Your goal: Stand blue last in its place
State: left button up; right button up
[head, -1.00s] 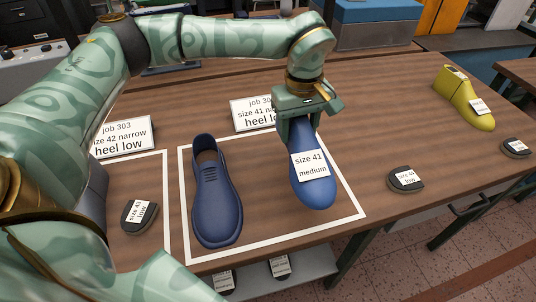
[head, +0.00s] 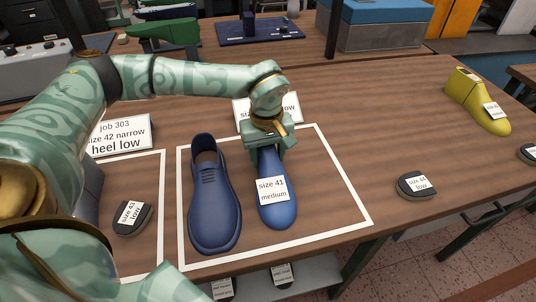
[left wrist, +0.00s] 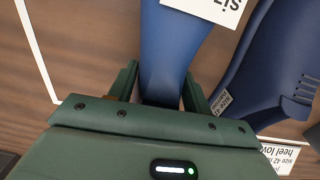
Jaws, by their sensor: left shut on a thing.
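The blue last (head: 277,210) carries a label reading "size 41 medium". It is inside the white-outlined area (head: 340,185), just right of a dark blue shoe (head: 214,205). My left gripper (head: 268,150) is shut on the heel end of the blue last, from above and behind. In the left wrist view the blue last (left wrist: 172,50) runs between the two green fingers, and the shoe (left wrist: 275,65) is beside it. I cannot tell whether the last touches the table. My right gripper is not in view.
Job cards stand behind the outlines, one (head: 122,135) reading "job 303". A yellow last (head: 478,100) is at the far right. Heel pieces lie on the table, one to the left (head: 132,218) and one to the right (head: 418,185). Outlined space right of the blue last is free.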

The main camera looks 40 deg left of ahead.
pick_arm(q)
jog(key=o, duration=1.4)
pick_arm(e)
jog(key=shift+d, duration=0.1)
pick_arm(q)
jog(key=shift+o, duration=0.2)
notch_tip(320, 180, up, 12)
jog(key=p, duration=0.3)
jog(key=shift+s+r+p, duration=0.1)
jog(key=shift+p, duration=0.25)
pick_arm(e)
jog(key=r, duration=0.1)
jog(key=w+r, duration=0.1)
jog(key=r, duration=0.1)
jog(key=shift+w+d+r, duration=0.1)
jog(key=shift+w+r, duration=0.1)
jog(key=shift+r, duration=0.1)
pick_arm(q)
notch_tip(320, 180, up, 4)
jog(key=p, duration=0.5)
jog(key=shift+r, duration=0.2)
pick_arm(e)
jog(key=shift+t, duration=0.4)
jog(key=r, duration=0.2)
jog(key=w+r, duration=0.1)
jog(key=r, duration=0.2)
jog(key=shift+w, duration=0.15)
